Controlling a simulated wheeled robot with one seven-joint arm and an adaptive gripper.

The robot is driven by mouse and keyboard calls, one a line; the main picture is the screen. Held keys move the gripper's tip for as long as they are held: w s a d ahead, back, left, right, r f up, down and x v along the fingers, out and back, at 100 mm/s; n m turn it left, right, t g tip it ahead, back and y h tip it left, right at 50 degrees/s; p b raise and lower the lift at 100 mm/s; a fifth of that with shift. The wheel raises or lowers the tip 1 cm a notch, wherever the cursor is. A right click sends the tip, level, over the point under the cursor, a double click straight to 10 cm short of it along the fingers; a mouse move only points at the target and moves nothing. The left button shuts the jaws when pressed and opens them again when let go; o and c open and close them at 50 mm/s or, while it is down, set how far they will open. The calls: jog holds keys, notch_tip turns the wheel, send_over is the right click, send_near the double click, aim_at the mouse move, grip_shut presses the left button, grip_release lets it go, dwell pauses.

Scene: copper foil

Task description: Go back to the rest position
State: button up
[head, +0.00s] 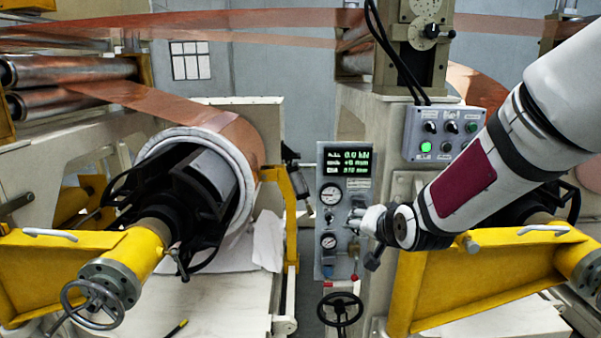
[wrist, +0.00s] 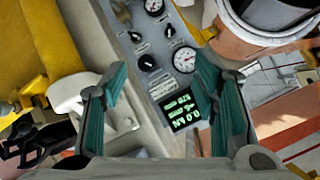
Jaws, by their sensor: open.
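My arm reaches in from the right in the head view, in front of the right-hand machine. My gripper (head: 372,222) is at the arm's end, beside the grey gauge panel (head: 328,262). In the wrist view my gripper (wrist: 160,95) shows two teal-lined fingers spread apart with nothing between them. The gauge panel (wrist: 150,80) lies beyond the fingers, with its dials and lit green display. Whether a fingertip touches the panel cannot be told.
A copper foil roll (head: 238,135) sits on a black core at the left. Yellow arms (head: 75,262) and (head: 480,285) stand at both sides. A handwheel (head: 340,309) is below the panel. A button box (head: 443,133) with a lit green button is behind my arm.

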jog(key=s+d+r+n+g, duration=0.1)
jog(key=s+r+g, duration=0.1)
jog(key=s, duration=0.9)
jog(key=s+d+r+n+g+h, duration=0.1)
jog(key=s+r+n+g, duration=0.1)
jog(key=s, duration=0.9)
jog(key=s+d+r+n+g, duration=0.1)
jog(key=s+r, duration=0.3)
jog(key=s, duration=0.7)
jog(key=shift+s+d+r+n+g+h, duration=0.2)
jog(key=shift+d+n+g+h, duration=0.15)
jog(key=shift+d+n, duration=0.25)
